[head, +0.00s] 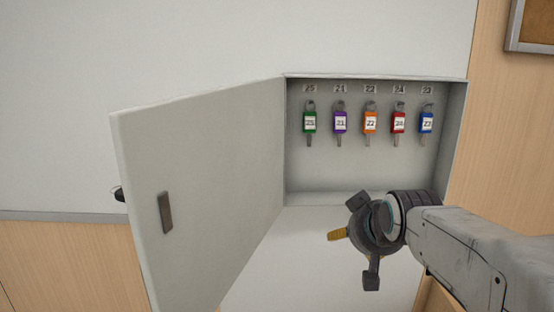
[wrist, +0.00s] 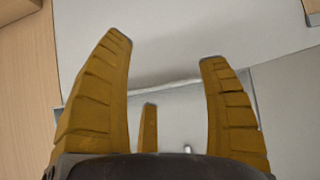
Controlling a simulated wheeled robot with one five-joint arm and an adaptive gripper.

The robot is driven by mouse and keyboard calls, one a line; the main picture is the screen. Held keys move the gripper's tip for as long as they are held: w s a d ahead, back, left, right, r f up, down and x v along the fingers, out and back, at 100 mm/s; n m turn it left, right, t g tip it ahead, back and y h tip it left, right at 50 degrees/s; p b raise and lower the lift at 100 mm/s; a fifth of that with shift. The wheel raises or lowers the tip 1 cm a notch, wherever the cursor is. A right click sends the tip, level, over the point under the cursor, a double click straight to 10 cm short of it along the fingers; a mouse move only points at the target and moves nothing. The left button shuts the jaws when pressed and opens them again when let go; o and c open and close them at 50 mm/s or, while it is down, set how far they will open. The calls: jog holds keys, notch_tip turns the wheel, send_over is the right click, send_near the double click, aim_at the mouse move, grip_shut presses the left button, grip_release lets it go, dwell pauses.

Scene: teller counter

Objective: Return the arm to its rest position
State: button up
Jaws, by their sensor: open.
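My gripper (head: 345,235) is in front of the lower right part of an open wall key cabinet (head: 455,140), below the hanging keys. Its arm comes in from the right edge of the head view. In the wrist view the yellow fingers (wrist: 168,60) are spread wide apart, with a third finger between them lower down. Nothing is held between them. In the head view most of the fingers are hidden behind the dark gripper body.
The cabinet door (head: 215,170) stands open to the left, with a dark handle (head: 165,212). Inside hang a green key tag (head: 310,122), purple (head: 340,122), orange (head: 370,122), red (head: 398,122) and blue (head: 426,122). A framed board (head: 535,25) is at upper right.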

jog(key=s+f+g+p, duration=0.1)
jog(key=s+f+g, duration=0.2)
jog(key=s+f, duration=0.5)
jog(key=s+f+g+p, duration=0.1)
jog(key=s+f+g, duration=0.25)
jog(key=s, duration=0.75)
jog(key=s+r+p, duration=0.4)
jog(key=s+p, duration=0.1)
jog(key=s, duration=0.2)
jog(key=shift+s+d+r, duration=0.3)
jog(key=shift+a, duration=0.1)
